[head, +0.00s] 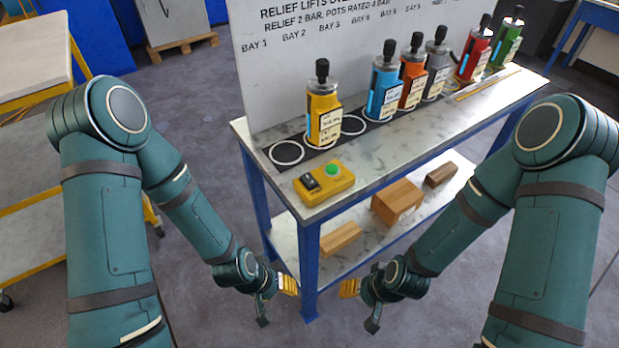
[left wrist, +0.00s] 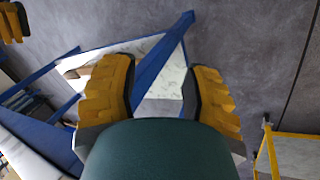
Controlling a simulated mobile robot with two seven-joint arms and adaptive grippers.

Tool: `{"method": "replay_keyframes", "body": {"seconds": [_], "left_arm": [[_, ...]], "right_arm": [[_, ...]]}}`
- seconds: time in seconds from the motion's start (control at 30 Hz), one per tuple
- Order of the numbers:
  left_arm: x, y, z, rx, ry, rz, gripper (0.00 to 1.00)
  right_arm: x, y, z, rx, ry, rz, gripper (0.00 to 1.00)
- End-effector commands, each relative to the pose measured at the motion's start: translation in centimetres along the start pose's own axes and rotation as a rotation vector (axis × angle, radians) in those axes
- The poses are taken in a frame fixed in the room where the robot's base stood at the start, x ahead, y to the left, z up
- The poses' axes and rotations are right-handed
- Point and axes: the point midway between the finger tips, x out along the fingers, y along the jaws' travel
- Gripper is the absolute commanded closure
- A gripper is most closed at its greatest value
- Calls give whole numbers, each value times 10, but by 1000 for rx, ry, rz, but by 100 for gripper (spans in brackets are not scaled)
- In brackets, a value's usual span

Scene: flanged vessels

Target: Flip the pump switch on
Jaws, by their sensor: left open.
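The pump switch is a yellow box (head: 324,183) on the near left end of the bench top in the head view. It carries a black rocker (head: 310,184) and a round green button or lamp (head: 333,170); I cannot tell which way the rocker is tipped. My left gripper (head: 287,286) is below and left of the box, in front of the bench and apart from it. In the left wrist view its two yellow-padded fingers (left wrist: 162,80) are spread with nothing between them. My right gripper (head: 349,289) hangs low to the right; its opening is unclear.
Several coloured pots, including a yellow one (head: 323,115) and a blue one (head: 382,90), stand behind the box before a white sign panel (head: 270,75). Wooden blocks (head: 397,201) lie on the lower shelf (head: 345,258). A blue bench leg (head: 309,280) stands between my grippers.

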Motion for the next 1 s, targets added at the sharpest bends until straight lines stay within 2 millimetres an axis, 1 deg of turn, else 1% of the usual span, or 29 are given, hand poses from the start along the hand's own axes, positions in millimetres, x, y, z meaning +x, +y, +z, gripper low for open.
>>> {"method": "replay_keyframes", "body": {"seconds": [0.07, 0.1, 0.2, 1.0], "left_arm": [[0, 0, 0, 0, 0, 0, 54], [0, 0, 0, 0, 0, 0, 68], [0, 0, 0, 0, 0, 0, 100], [0, 0, 0, 0, 0, 0, 100]], "right_arm": [[0, 0, 0, 0, 0, 0, 45], [0, 0, 0, 0, 0, 0, 45], [0, 0, 0, 0, 0, 0, 45], [0, 0, 0, 0, 0, 0, 45]]}}
